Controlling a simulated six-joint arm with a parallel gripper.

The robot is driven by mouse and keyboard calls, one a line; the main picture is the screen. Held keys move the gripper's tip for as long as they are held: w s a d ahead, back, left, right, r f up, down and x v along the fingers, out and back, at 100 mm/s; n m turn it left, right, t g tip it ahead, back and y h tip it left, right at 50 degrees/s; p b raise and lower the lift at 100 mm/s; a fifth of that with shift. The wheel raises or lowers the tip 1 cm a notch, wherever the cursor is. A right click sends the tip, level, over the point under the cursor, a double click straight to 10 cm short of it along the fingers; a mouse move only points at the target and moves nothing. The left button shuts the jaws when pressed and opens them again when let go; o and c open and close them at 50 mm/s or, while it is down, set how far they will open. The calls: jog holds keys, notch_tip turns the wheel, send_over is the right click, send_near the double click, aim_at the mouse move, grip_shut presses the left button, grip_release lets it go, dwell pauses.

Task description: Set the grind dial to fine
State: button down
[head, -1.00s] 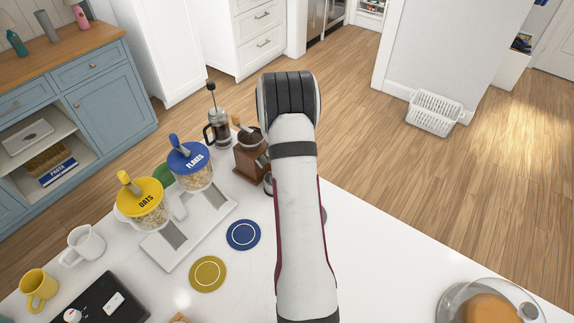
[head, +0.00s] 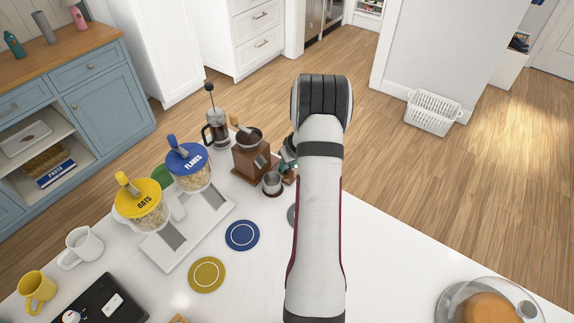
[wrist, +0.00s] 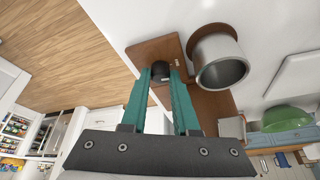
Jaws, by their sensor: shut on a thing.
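The brown wooden grinder (head: 251,160) stands on the white counter in the head view, with its dark open top and a crank handle. In the wrist view, a small black dial (wrist: 160,68) sits on the grinder's wood (wrist: 153,48). My gripper (wrist: 161,78) has its two teal fingers on either side of the dial, shut on it. In the head view only a bit of teal gripper shows beside the grinder; my arm hides the rest. The dial's setting marks cannot be read.
A metal cup (wrist: 222,70) on a round brown base stands close beside the fingers. A French press (head: 217,130) is behind the grinder. Jars of flakes (head: 189,165) and oats (head: 140,205) stand to the left. A blue coaster (head: 242,235) lies in front; counter right of my arm is mostly clear.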

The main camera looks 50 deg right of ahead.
jog(key=shift+n+y, duration=0.4)
jog(key=shift+n, duration=0.5)
jog(key=c, duration=0.7)
grip_release()
jog(key=shift+o, duration=0.2)
jog(key=d+v, duration=0.1)
jog(key=v, duration=1.4)
jog(key=shift+s+a+r, duration=0.2)
jog(key=shift+a+r, duration=0.15)
jog(key=shift+a, duration=0.1)
